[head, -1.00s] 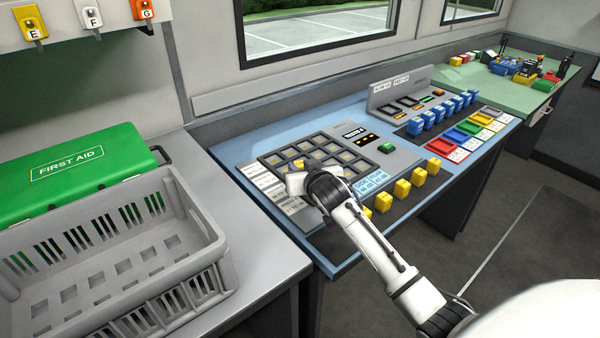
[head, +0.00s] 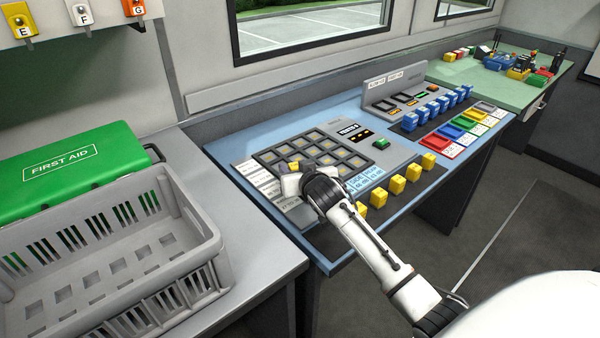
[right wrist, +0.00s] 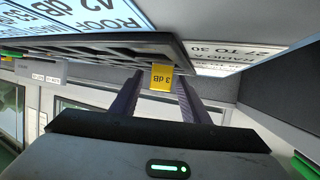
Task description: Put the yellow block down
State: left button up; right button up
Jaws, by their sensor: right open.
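The yellow block (right wrist: 162,77), marked "3 dB", sits between the two fingers of my right gripper (right wrist: 156,88) in the right wrist view. The fingers stand apart with a gap beside the block. In the head view my right gripper (head: 291,181) is over the near left part of the grey grid panel (head: 383,162). A small yellow patch (head: 294,165) shows at its fingertips. The wrist hides the cells under it, and I cannot tell how deep the block sits in a cell. My left gripper is not in view.
Several yellow blocks (head: 397,183) stand in a row on the dark strip in front of the panel. Blue blocks (head: 438,112) and coloured trays (head: 452,131) are farther right. A grey crate (head: 200,235) and a green first aid box (head: 75,172) are at left.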

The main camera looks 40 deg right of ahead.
jog(key=p+v, duration=0.1)
jog(key=v, duration=1)
jog(key=shift+s+a+r, duration=0.15)
jog(key=shift+s, duration=0.25)
